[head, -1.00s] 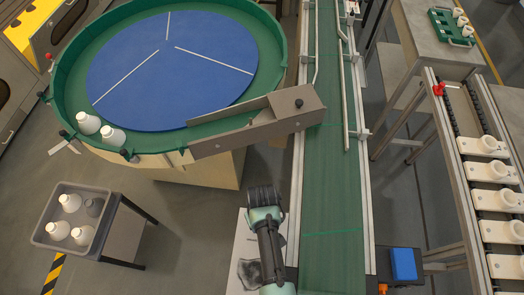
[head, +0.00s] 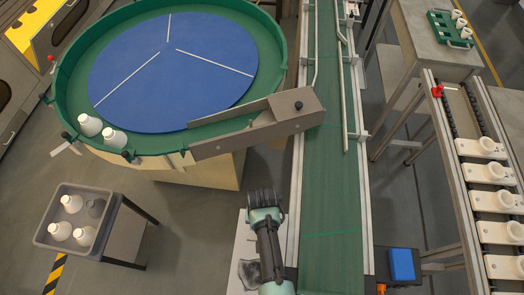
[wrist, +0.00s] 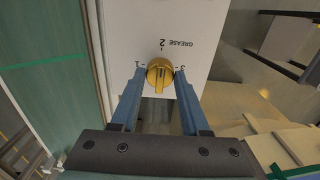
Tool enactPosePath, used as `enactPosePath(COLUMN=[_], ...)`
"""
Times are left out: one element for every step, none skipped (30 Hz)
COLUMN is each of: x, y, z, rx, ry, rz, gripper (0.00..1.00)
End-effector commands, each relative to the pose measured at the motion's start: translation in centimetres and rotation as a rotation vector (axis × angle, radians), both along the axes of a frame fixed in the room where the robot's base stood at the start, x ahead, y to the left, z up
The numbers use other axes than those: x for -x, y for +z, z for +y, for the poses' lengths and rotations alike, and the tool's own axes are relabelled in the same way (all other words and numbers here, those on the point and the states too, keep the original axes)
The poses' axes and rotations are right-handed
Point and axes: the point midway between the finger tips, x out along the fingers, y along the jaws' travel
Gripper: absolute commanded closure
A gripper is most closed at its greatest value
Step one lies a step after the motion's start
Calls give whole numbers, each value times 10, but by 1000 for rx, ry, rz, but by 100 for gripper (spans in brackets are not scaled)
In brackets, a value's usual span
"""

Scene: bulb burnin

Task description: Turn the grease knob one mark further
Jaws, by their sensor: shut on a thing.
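The grease knob (wrist: 159,72) is a round gold knob with a raised bar across its face, on a white panel (wrist: 205,30) in the wrist view. The panel is printed GREASE with marks 1 at the left, 2 at the top and 3 at the right. The bar runs nearly up and down in the picture; I cannot tell which end is the pointer. My gripper (wrist: 158,76) has its two blue fingers on either side of the knob, shut on it. In the head view my arm (head: 266,235) hides the knob and fingertips.
A green conveyor (head: 332,200) runs beside my arm. A green-rimmed turntable (head: 62,100) with white bottles stands at the upper left. A grey bin (head: 50,243) holds several bottles. A rack (head: 455,150) of white holders stands at the right. A blue box (head: 402,264) sits at lower right.

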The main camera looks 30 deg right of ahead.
Motion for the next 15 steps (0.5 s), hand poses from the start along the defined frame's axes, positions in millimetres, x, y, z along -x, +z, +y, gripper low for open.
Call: enactPosePath(x=[0, 0, 0, 0, 0, 0, 0, 0, 0, 0, 0, 0, 0, 0, 0], y=[0, 0, 0, 0, 0, 0, 0, 0, 0, 0, 0, 0, 0, 0, 0], z=[0, 0, 0, 0, 0, 0, 0, 0, 0, 0, 0, 0, 0, 0, 0], rx=[0, 0, 0, 0, 0, 0, 0, 0, 0, 0, 0, 0, 0, 0, 0], ry=[-2, -3, -3, -3, -3, -2, -2, -2, -2, -2, -1, -1, -1, -1, -1], rz=[0, 0, 0, 0, 0, 0, 0, 0, 0, 0, 0, 0, 0, 0, 0], gripper=[100, 100, 100, 100, 100, 100, 100, 100, 100, 100, 53, 46, 40, 35, 28])
